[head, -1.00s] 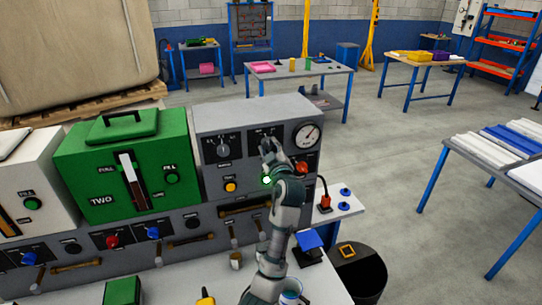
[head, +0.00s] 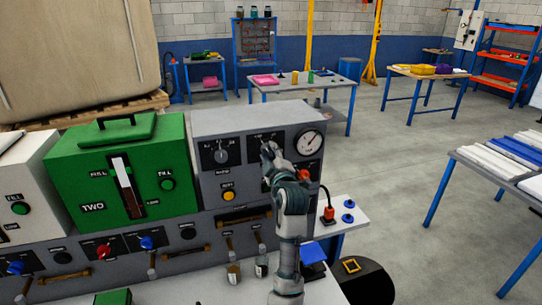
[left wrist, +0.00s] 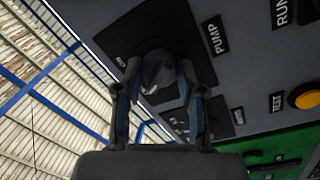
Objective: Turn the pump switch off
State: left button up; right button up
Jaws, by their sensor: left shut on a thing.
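The grey control cabinet (head: 245,123) stands to the right of the green tank. My left gripper (head: 267,152) reaches the upper middle black switch plate on its front. In the left wrist view, a dark rotary knob (left wrist: 158,72) sits on a black plate beside the label PUMP (left wrist: 214,35). My left gripper (left wrist: 160,98) has one finger on each side of this knob and is shut on it. ON shows at the plate's left end; the other end's marking is hidden or unclear. My right gripper is not in view.
Another rotary switch (head: 221,155) is left of the pump switch, and a round gauge (head: 309,142) is right. A yellow button (head: 228,196) and a red button (head: 303,174) are close by. The green tank (head: 122,172) stands at the left.

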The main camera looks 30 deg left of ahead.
pick_arm(q)
jog(key=o, duration=1.1)
jog(key=shift+o, duration=0.2)
jog(key=v, duration=1.2)
jog(key=shift+f, duration=0.1)
